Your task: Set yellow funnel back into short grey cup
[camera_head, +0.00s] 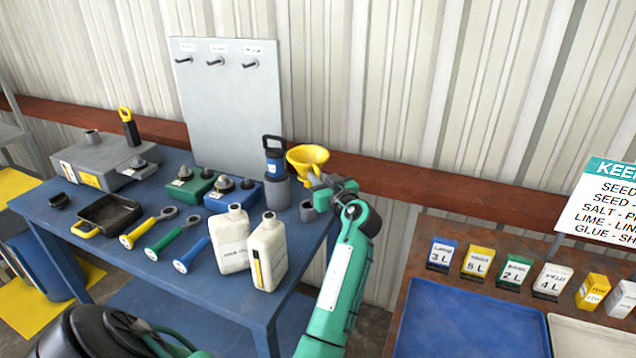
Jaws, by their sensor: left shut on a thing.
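The yellow funnel (306,156) is upright, wide mouth up, above the back right corner of the blue table. My left gripper (318,184) is at its lower right side and is shut on it; the fingers hide much of the spout. A short grey cup (306,211) stands on the table's right edge, below the funnel and partly behind the gripper. The funnel appears apart from the cup, with a gap between them. My right gripper is not in view.
A taller grey cup (277,192) holding a blue and black tool (274,155) stands just left of the short cup. Two white jugs (266,252) stand in front. A grey peg board (225,105) is behind. A second table (470,320) is at right.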

